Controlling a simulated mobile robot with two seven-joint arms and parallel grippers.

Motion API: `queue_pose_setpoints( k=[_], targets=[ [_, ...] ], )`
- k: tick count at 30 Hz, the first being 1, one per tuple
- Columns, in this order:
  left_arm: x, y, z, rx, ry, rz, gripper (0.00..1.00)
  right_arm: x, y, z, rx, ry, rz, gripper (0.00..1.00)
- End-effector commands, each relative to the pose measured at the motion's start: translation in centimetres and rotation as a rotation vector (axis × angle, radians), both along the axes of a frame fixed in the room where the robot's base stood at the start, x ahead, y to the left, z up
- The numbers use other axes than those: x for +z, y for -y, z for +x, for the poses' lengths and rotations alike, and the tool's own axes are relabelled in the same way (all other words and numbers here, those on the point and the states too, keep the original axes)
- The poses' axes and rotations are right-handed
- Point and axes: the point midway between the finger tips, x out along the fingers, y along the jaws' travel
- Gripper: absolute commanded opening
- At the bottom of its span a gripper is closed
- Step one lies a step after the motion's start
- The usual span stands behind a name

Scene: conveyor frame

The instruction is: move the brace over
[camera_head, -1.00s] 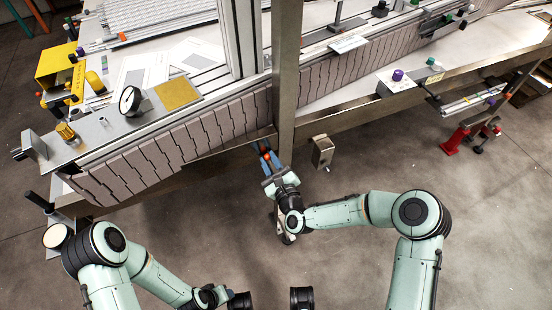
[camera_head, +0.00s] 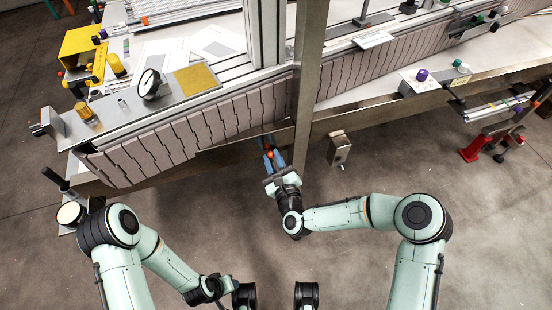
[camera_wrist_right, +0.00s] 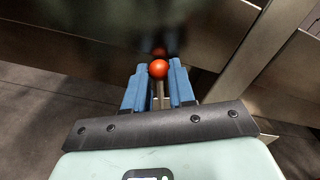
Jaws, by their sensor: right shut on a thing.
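My right gripper (camera_head: 271,155) is at the lower front edge of the conveyor frame, left of the upright metal post (camera_head: 308,90). Its blue fingers are closed around a thin metal stem below an orange ball knob (camera_wrist_right: 158,69). The knob also shows small between the fingers in the head view (camera_head: 270,154). I cannot tell which part is the brace; whatever the stem joins is hidden by the fingers and shadow. My left arm is at the lower left, and its gripper jaws do not show clearly.
The conveyor's slatted belt (camera_head: 215,122) and metal rail run just beyond the right gripper. A small metal box (camera_head: 339,151) hangs right of the post. A gauge (camera_head: 149,84) and yellow bin (camera_head: 83,52) are at the left. Open concrete floor lies in front.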

Motion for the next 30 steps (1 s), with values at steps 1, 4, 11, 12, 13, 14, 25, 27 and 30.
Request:
queue_pose_setpoints(
  k=[1, 4, 11, 12, 13, 14, 25, 27, 30],
  targets=[
    [-0.3, 0.0, 0.0, 0.000, -0.001, 0.001, 0.43, 0.0, -0.7, -0.1, 0.008, 0.007, 0.005, 0.07],
    [-0.7, 0.0, 0.0, 0.000, -0.002, 0.000, 0.43, -0.3, -1.3, -0.3, 0.008, 0.007, 0.005, 0.07],
    [-1.4, 0.0, 0.1, 0.000, -0.004, 0.001, 0.43, -1.0, -2.7, -0.8, 0.006, 0.007, 0.004, 0.07],
    [-1.6, 0.0, 0.1, 0.000, -0.004, 0.001, 0.43, -1.1, -2.9, -0.9, 0.006, 0.007, 0.004, 0.07],
    [-1.7, 0.0, 0.1, 0.000, -0.005, 0.000, 0.43, -1.2, -3.1, -0.9, 0.006, 0.007, 0.004, 0.07],
    [-1.8, 0.0, 0.1, 0.000, -0.005, 0.000, 0.43, -1.3, -3.3, -1.0, 0.006, 0.007, 0.005, 0.07],
    [-3.0, 0.0, 0.1, 0.000, -0.011, 0.000, 0.43, -2.6, -5.4, -1.7, 0.004, 0.004, 0.003, 0.07],
    [-3.3, 0.0, 0.1, -0.001, -0.012, 0.000, 0.43, -2.9, -5.8, -1.8, 0.004, 0.001, 0.003, 0.07],
    [-3.6, 0.0, 0.1, 0.000, -0.011, 0.000, 0.43, -3.2, -6.4, -2.0, 0.004, 0.002, 0.003, 0.07]
  ],
)
